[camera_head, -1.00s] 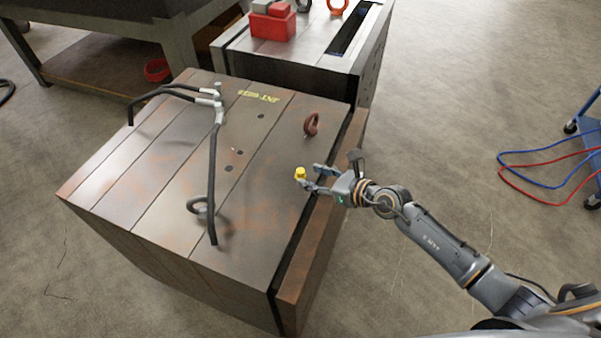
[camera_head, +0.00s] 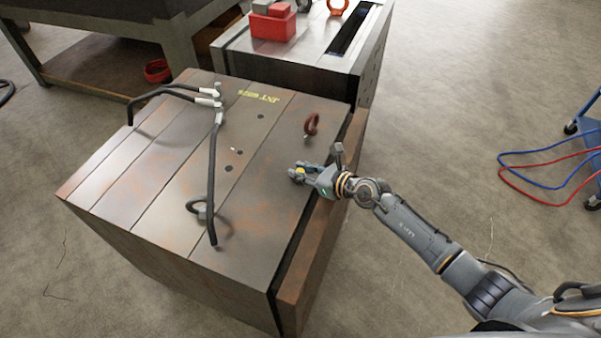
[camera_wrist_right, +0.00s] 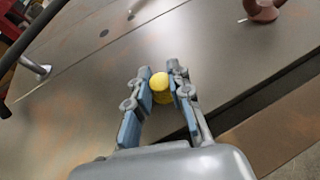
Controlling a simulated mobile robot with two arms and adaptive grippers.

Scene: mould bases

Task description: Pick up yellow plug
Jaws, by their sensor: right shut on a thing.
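The yellow plug (camera_head: 300,171) is small and partly hidden between the fingers of my right gripper (camera_head: 298,173), above the right part of the rusty mould base's top. In the right wrist view the yellow plug (camera_wrist_right: 160,86) sits between the two blue-padded fingertips of my right gripper (camera_wrist_right: 160,90), which are closed on its sides. I cannot tell whether the plug touches the mould's surface. My left gripper is not in view.
A second mould base behind bears a red box (camera_head: 272,27). A blue cart (camera_head: 590,130) stands at the right.

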